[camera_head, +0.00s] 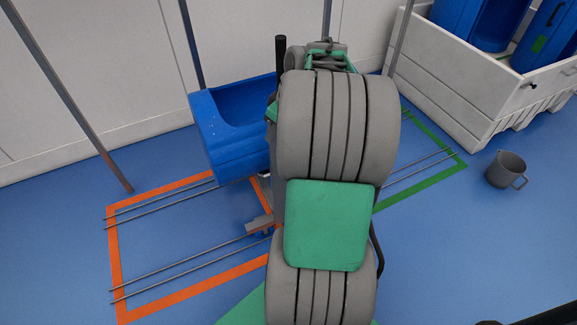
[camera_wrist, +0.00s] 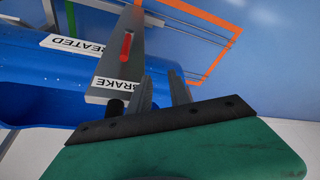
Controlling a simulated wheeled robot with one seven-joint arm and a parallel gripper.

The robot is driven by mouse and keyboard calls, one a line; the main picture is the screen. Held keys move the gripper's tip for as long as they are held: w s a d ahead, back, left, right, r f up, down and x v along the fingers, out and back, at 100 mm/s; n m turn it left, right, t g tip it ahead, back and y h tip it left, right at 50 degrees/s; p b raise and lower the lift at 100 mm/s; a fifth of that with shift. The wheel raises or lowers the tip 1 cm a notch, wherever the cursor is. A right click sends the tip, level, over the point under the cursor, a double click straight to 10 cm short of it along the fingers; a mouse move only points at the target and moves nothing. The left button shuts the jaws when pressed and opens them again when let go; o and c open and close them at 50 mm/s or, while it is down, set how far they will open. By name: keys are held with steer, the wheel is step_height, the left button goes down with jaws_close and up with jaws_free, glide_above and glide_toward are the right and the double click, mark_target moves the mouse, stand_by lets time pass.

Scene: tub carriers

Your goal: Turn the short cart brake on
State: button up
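In the wrist view, a grey brake panel (camera_wrist: 108,78) with a label reading BRAKE stands beside a blue tub (camera_wrist: 35,92). A short red lever or marker (camera_wrist: 127,45) is on the panel's face. Its exact setting cannot be told. A black round post (camera_wrist: 115,106) shows at the panel's near end. My gripper (camera_wrist: 161,88) has its two grey fingers apart with nothing seen between them. It is right of the panel's labelled end, and whether it touches cannot be told. In the head view my arm covers much of the cart, and the blue tub (camera_head: 228,145) shows behind it.
Orange (camera_head: 112,250) and green (camera_head: 440,137) floor outlines with thin rails lie left and right of my arm. A grey jug (camera_head: 505,170) stands on the floor at right. A white crate (camera_head: 470,110) holds blue tubs at the back right. Slim metal posts (camera_head: 70,100) stand by the wall.

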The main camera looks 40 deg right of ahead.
steer(key=s+d+f+b, duration=0.1)
steer(key=s+d+f, duration=0.1)
steer(key=d+f, duration=0.4)
steer(key=shift+t, duration=0.3)
steer(key=x, duration=0.4)
steer(key=b+x, duration=0.1)
steer(key=x, duration=0.1)
steer(key=shift+w+d, duration=0.25)
steer(key=shift+w, duration=0.1)
steer(key=shift+c, duration=0.5)
jaws_close()
steer(key=shift+r, duration=0.1)
